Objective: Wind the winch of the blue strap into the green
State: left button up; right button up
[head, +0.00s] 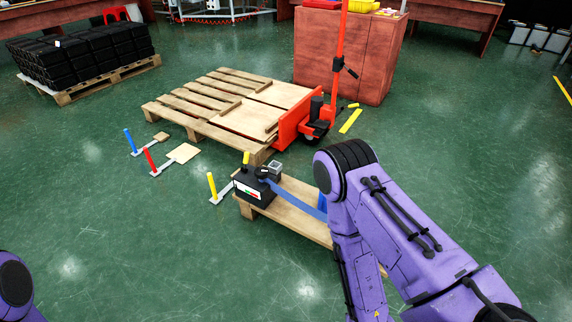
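The winch is a black box (255,191) at one end of a low wooden pallet (290,214), near the middle of the head view. A small gauge (247,190) on its front shows white, red and green; its pointer is too small to read. A yellow handle (246,158) stands up at the top of the winch, and a small grey block sits beside it. The blue strap (300,202) runs from the winch to the right along the pallet and passes behind my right arm. Neither of my grippers shows; only parts of my purple arms are in view.
A larger pallet (225,110) lies behind, with a red pallet jack (305,125) at its right end. Blue, red and yellow upright handles (212,186) on flat plates stand to the left. A reddish cabinet (345,55) is at the back. The floor at front left is clear.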

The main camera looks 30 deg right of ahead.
aim_at(262, 173)
jog(key=z, duration=0.25)
jog(key=i, duration=0.9)
jog(key=u, duration=0.6)
